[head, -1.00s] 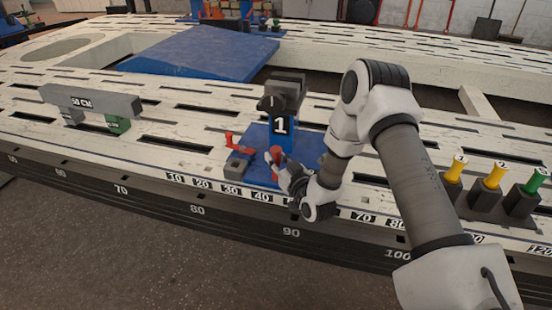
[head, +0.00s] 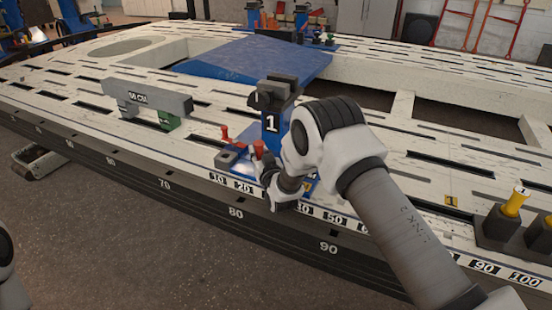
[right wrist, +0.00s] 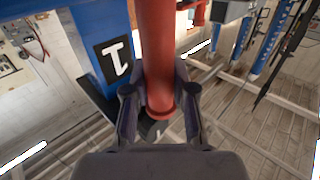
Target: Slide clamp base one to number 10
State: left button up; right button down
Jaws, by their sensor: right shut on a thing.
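Clamp base one is a blue plate with a blue post (head: 271,140), a black clamp head and a white 1 on a black plate. It stands on the white bench at the front edge, its left end beside the 10 (head: 217,180) and 20 labels. My right gripper (head: 264,172) is shut on its red upright handle (head: 259,149). In the right wrist view the red handle (right wrist: 159,60) stands between the two fingers (right wrist: 160,98). My arm hides the right part of the base and some number labels.
A grey 50 CM bar (head: 150,97) on a green foot stands to the left on the slotted bench. A blue ramp-like panel (head: 240,62) lies behind. Yellow-topped holders (head: 512,205) stand at the right. The bench front edge left of the base is clear.

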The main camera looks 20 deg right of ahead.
jog(key=shift+w+a+f, duration=0.1)
jog(key=shift+w+a, duration=0.1)
jog(key=shift+a, duration=0.15)
jog(key=c, duration=1.2)
grip_release()
jog(key=shift+o, duration=1.4)
jog(key=shift+w+a, duration=0.15)
jog(key=shift+a, duration=0.05)
jog(key=shift+d, duration=0.1)
